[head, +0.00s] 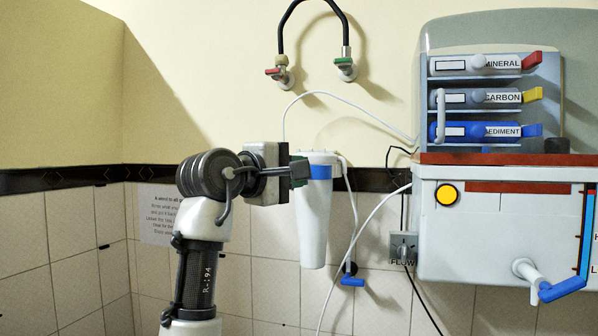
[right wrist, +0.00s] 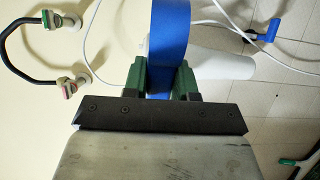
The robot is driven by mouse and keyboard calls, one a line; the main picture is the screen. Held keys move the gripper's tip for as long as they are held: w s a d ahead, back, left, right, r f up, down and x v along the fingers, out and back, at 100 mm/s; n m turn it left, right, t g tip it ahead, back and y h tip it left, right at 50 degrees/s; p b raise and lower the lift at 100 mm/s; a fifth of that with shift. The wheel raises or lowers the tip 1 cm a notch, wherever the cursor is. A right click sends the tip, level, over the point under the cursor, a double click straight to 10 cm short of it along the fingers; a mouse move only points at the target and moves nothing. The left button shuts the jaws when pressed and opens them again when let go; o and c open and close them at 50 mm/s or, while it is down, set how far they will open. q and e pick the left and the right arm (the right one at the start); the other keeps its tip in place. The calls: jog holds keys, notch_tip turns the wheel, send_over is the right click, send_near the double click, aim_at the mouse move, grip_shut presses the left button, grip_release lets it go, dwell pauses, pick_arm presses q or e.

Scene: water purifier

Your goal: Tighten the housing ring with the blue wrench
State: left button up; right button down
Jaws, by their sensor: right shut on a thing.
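The white filter housing (head: 314,222) hangs upright on the wall in the head view, with a blue band (head: 321,172) near its top. My right gripper (head: 300,172) is at the left side of this band, level with it. In the right wrist view, its green fingers (right wrist: 160,82) are shut on a wide blue piece (right wrist: 168,35), which I take to be the blue wrench. The white housing (right wrist: 215,64) shows beyond it there. Wrench and ring cannot be told apart, and the grip is partly hidden in the head view. My left gripper is not in view.
A cabinet (head: 490,235) with labelled cartridges stands at the right. Two taps (head: 345,66) joined by a black hose are above. White tubes (head: 356,205) run beside the housing, and a blue-handled valve (head: 352,281) is below.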

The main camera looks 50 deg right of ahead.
jog(key=shift+s+a, duration=0.2)
jog(key=shift+a, duration=0.85)
jog(key=shift+s+a, duration=0.2)
jog(key=shift+a, duration=0.8)
